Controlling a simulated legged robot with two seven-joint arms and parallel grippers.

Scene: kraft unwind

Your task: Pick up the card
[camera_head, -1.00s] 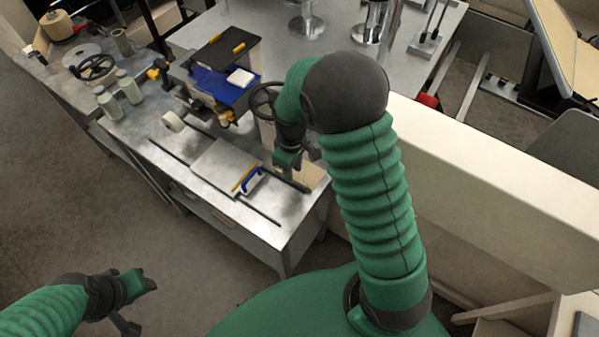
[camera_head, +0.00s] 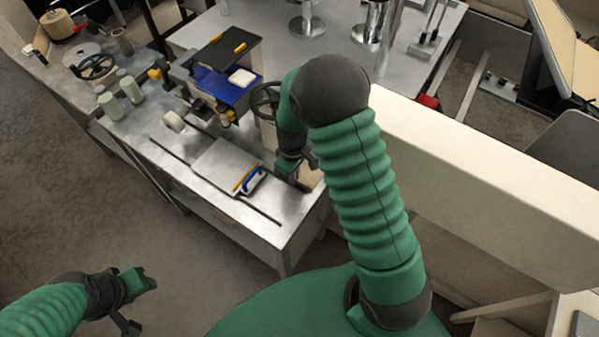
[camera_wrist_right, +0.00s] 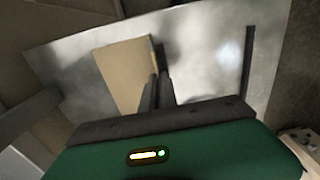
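A tan, flat rectangular card (camera_wrist_right: 122,72) lies on the metal tabletop in the right wrist view. In the head view a tan patch of it (camera_head: 312,179) shows beside my right gripper (camera_head: 301,183), close to the table's right edge. In the right wrist view the dark fingers of my right gripper (camera_wrist_right: 158,85) are close together at the card's right edge. I cannot tell whether they grip it. My left gripper (camera_head: 143,281) hangs low over the floor at lower left, away from the table, and its opening is too small to judge.
On the metal table (camera_head: 275,233) lie a grey plate (camera_head: 220,163), a yellow strip (camera_head: 245,180) and a blue-handled tool (camera_head: 254,180). A blue-topped machine (camera_head: 225,85) and a handwheel (camera_head: 265,101) stand behind. A cream wall (camera_head: 480,180) is on the right.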

